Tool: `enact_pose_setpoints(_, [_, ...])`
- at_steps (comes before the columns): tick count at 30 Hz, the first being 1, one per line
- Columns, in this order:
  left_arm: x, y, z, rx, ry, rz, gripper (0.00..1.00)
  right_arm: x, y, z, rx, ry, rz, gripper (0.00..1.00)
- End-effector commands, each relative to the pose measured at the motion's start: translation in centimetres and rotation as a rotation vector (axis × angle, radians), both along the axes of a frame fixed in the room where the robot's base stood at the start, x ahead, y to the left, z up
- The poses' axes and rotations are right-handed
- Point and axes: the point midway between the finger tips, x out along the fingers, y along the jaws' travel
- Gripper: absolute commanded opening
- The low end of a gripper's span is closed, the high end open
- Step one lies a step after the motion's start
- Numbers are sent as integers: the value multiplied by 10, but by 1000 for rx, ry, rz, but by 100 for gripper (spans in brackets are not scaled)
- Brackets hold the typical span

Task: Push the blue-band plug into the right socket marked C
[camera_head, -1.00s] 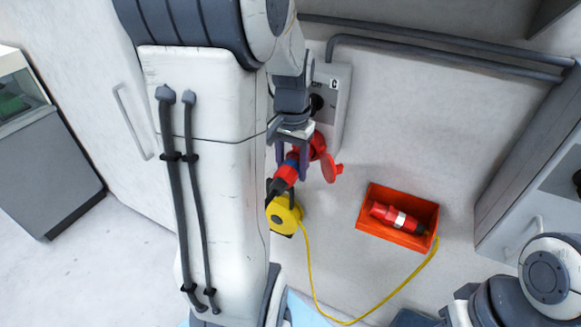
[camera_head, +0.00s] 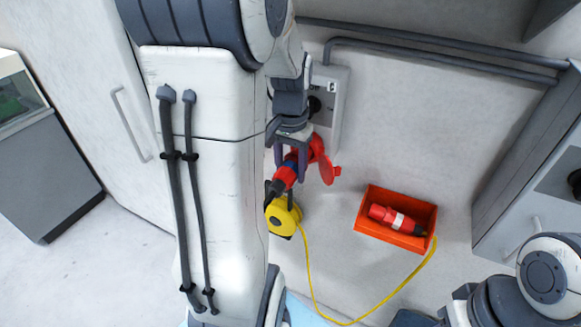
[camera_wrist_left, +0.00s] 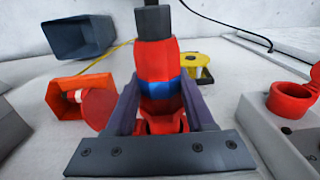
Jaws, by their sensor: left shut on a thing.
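The blue-band plug (camera_head: 284,179) is red with a dark end. My left gripper (camera_head: 291,165) is shut on it; the plug and its blue band show between the fingers in the left wrist view (camera_wrist_left: 160,62). The grey socket box (camera_head: 340,108) on the wall carries a "C" label and a dark round fitting. A red socket with an open round lid (camera_head: 329,171) is just right of the gripper. In the left wrist view the red socket (camera_wrist_left: 289,102) stands on the box at the right, apart from the plug. My right gripper is not seen; only its arm shows.
An orange bin (camera_head: 362,214) holds a red plug with a white band (camera_head: 396,218). A yellow reel (camera_head: 281,219) lies below the held plug, and a yellow cable (camera_head: 310,285) curves from it to the bin. Grey pipes (camera_head: 430,50) run along the wall above.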

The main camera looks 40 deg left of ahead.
Motion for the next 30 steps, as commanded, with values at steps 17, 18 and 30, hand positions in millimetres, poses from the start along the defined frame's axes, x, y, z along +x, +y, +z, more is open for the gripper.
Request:
enact_pose_setpoints(17, [6,2,1,0,-2,0,0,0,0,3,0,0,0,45])
enact_pose_setpoints(18, [7,2,1,0,-1,0,0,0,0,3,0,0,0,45])
enact_pose_setpoints(30, [15,4,1,1,-2,0,0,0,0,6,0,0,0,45])
